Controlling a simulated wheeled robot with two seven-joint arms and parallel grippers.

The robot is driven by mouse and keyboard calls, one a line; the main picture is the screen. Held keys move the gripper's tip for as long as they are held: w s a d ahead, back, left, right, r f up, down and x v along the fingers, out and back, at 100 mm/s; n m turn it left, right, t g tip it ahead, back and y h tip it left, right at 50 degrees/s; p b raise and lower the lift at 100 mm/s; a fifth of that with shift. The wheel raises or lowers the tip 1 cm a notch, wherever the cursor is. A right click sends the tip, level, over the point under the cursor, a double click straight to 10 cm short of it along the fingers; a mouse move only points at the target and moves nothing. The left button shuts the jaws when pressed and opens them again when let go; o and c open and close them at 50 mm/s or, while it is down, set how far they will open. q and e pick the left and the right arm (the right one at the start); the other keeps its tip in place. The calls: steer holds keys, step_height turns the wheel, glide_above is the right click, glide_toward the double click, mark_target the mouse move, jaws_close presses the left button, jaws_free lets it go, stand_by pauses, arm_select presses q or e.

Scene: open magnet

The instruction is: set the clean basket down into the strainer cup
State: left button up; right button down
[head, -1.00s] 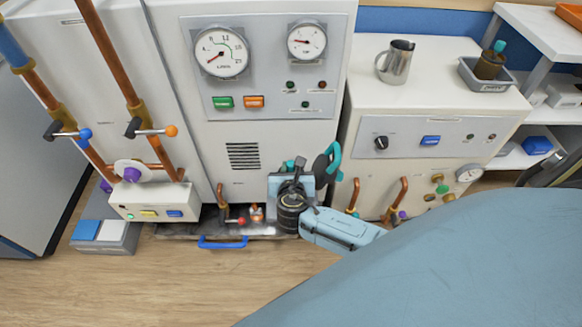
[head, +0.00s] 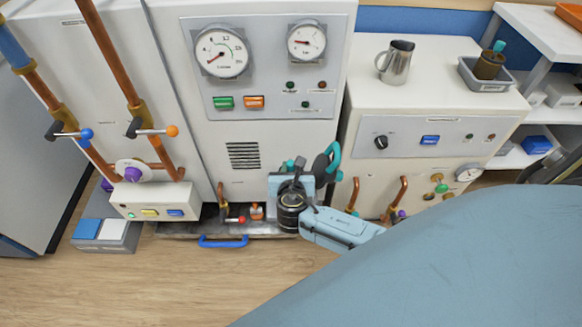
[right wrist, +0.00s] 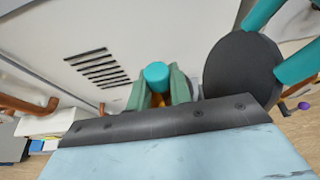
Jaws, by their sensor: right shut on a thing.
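My right gripper (head: 292,168) is in front of the lower part of the white machine. In the right wrist view its green fingers (right wrist: 160,85) are shut on the teal knob (right wrist: 157,73), which I take for the clean basket's handle. A small orange part shows below the knob; the rest of the basket is hidden by the gripper. A dark round lid (right wrist: 240,68) with a teal handle stands tilted open just right of the fingers; the lid also shows in the head view (head: 320,166). The strainer cup is not clearly visible, hidden behind my gripper and wrist. My left gripper is not in view.
A brown basket (head: 488,68) with a teal knob stands in a grey tray (head: 470,80) on the right cabinet, beside a metal jug (head: 396,62). The front floor is clear.

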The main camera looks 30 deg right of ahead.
steer(key=shift+f+b, duration=1.85)
steer(key=shift+f, duration=1.05)
steer(key=shift+f, duration=0.25)
stand_by(0.5)
steer(key=c, duration=1.2)
jaws_free()
steer(key=p+v, duration=0.5)
steer(key=v, duration=0.8)
steer(key=shift+s+r, duration=0.15)
